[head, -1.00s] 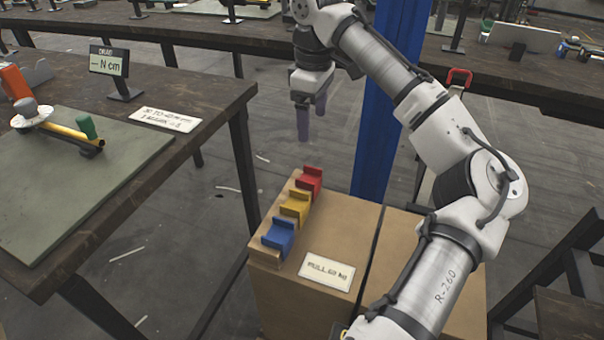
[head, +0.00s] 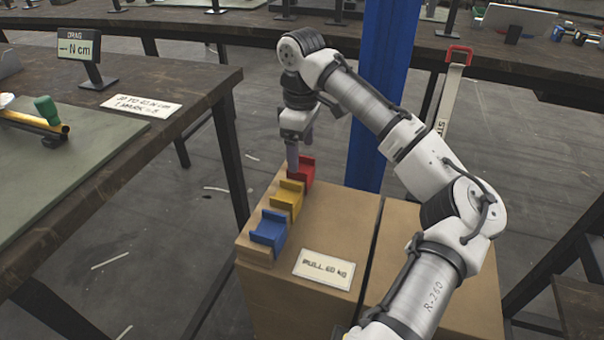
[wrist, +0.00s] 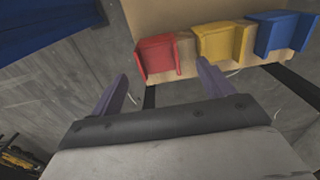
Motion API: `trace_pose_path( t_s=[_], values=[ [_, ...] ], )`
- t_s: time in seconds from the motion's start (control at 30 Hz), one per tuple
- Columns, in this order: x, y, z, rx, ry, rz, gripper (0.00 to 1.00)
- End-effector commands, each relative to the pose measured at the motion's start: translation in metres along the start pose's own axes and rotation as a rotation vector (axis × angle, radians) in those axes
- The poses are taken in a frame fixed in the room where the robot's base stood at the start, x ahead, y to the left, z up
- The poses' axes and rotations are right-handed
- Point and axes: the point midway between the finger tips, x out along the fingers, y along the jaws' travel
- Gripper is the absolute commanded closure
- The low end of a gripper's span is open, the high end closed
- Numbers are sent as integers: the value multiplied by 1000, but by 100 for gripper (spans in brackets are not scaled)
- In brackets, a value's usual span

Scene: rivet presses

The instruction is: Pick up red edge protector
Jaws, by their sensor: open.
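The red edge protector (head: 307,170) sits at the far end of a row on the left edge of a cardboard box. It also shows in the wrist view (wrist: 158,57), ahead of the fingers. My gripper (head: 299,153) is open and empty, with its fingers pointing down just above and beside the red protector. In the wrist view my gripper (wrist: 162,85) has its two purple fingers apart, with the red protector roughly between and beyond their tips. I cannot tell whether a finger touches it. In the head view the fingers hide part of the red protector.
A yellow protector (head: 287,199) and a blue protector (head: 268,231) stand in the same row on the cardboard box (head: 335,225). A blue post (head: 370,140) rises behind the box. A workbench (head: 190,90) is at the left.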

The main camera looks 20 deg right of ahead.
Motion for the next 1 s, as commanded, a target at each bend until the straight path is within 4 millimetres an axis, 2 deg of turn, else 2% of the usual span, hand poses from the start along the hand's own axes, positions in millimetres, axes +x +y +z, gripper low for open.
trace_pose_path(
  t_s=[0.1, 0.23, 0.53, 0.9, 1.0],
  values=[
    [21, 2, 0, 2, -3, 1, 20],
    [37, 2, -1, 0, -2, 0, 20],
    [42, 2, -2, 0, 1, 1, 20],
    [42, 2, -2, 0, 1, 1, 67],
    [42, 2, -2, 0, 1, 1, 68]
  ],
)
